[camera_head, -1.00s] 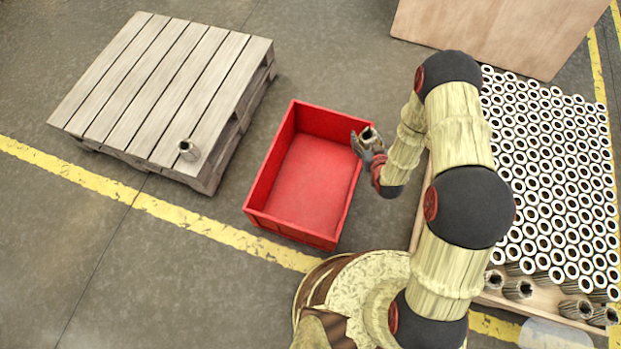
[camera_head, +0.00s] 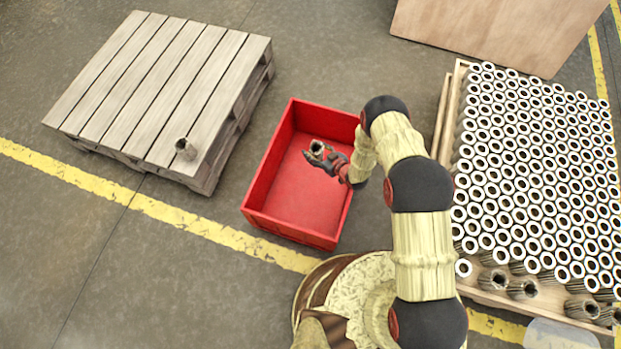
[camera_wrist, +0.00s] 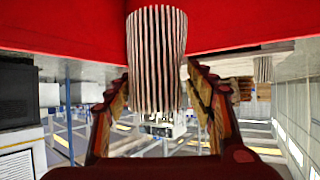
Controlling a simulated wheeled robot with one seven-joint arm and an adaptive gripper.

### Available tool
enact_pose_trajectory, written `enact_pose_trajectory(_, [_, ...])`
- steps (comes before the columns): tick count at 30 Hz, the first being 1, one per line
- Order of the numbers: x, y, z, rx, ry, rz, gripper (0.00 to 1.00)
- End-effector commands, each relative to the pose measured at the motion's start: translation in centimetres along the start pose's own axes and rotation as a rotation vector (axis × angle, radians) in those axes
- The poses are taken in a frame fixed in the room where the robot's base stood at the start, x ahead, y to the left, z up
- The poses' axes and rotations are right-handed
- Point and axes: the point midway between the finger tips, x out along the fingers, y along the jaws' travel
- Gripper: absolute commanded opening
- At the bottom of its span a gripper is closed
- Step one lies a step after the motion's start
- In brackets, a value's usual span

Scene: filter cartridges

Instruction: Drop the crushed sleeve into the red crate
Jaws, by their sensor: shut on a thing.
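The red crate (camera_head: 262,187) stands open on the floor in the middle of the head view, and its visible floor is bare. My gripper (camera_head: 322,157) is over the crate's right part. It is shut on a pleated sleeve (camera_head: 317,148), whose open end faces up in the head view. In the wrist view the sleeve (camera_wrist: 157,60) sits between the two fingers of my gripper (camera_wrist: 160,95), with the red crate (camera_wrist: 60,25) filling the top of the picture. I cannot make out a crushed part on the sleeve.
A wooden pallet (camera_head: 150,85) at the left carries one upright sleeve (camera_head: 186,148). A wooden panel (camera_head: 500,30) is at the back.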

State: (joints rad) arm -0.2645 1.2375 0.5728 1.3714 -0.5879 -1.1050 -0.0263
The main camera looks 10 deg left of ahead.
Motion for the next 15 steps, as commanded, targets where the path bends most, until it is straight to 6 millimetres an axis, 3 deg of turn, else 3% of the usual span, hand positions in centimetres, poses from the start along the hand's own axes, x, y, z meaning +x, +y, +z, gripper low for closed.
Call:
enact_pose_trajectory(9, [1.8, 0.0, 3.4, 0.001, 0.000, 0.001, 0.30])
enact_pose_trajectory(15, [2.4, 0.0, 4.5, 0.001, 0.000, 0.001, 0.30])
